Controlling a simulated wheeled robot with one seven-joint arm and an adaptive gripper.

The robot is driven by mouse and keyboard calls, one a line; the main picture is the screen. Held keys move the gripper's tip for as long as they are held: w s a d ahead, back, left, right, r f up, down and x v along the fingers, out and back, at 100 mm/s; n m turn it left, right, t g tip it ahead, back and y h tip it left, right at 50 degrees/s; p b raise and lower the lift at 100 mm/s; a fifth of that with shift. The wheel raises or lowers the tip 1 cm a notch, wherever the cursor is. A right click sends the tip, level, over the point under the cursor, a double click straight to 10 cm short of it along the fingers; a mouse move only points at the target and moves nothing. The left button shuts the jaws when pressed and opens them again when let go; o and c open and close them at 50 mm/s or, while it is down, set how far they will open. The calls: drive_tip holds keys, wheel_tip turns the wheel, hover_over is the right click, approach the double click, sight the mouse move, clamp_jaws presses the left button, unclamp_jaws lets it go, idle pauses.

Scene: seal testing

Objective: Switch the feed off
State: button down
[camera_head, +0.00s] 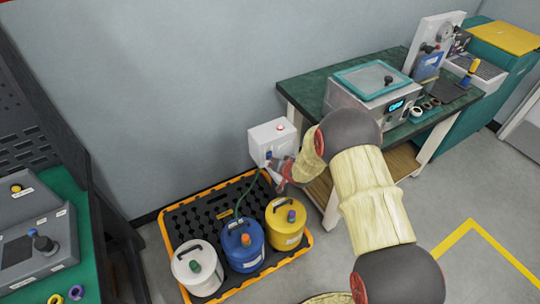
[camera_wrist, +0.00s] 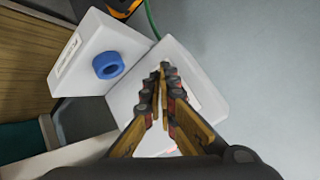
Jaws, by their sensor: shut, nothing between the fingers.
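A white wall box (camera_head: 268,141) with a red lamp or button (camera_head: 280,128) on top is fixed low on the grey wall, left of the bench. A blue knob (camera_wrist: 108,65) stands out from its labelled front face in the wrist view; in the head view the blue part (camera_head: 268,156) shows beside my gripper (camera_head: 277,170). My gripper (camera_wrist: 165,72) is shut and empty. Its fingertips lie over the white box in the wrist view, right of the knob and apart from it. Whether the fingertips touch the box cannot be told. A faint red glow shows between the fingers.
A green hose (camera_head: 253,190) runs down from the box toward the blue drum (camera_head: 243,246). White (camera_head: 198,270) and yellow (camera_head: 286,224) drums stand on the same orange-edged black tray (camera_head: 170,215). The bench (camera_head: 300,85) is close on the right. Floor in front is clear.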

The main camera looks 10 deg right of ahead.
drive_tip(key=shift+w, duration=0.1)
idle(0.5)
drive_tip(key=shift+w+a, duration=0.15)
drive_tip(key=shift+w, duration=0.15)
drive_tip(key=shift+w+a, duration=0.1)
drive_tip(key=shift+w, duration=0.15)
idle(0.7)
drive_tip(key=shift+s+r, duration=0.1)
drive_tip(key=shift+s, duration=0.05)
drive_tip(key=shift+s+d+p, duration=0.25)
drive_tip(key=shift+s+p, duration=0.1)
drive_tip(key=shift+s, duration=0.15)
drive_tip(key=s, duration=0.1)
drive_tip(key=s+d, duration=0.1)
drive_tip(key=s, duration=0.1)
drive_tip(key=s+p, duration=0.1)
drive_tip(key=shift+s+d+f, duration=0.25)
drive_tip(key=shift+s+f, duration=0.15)
idle(0.6)
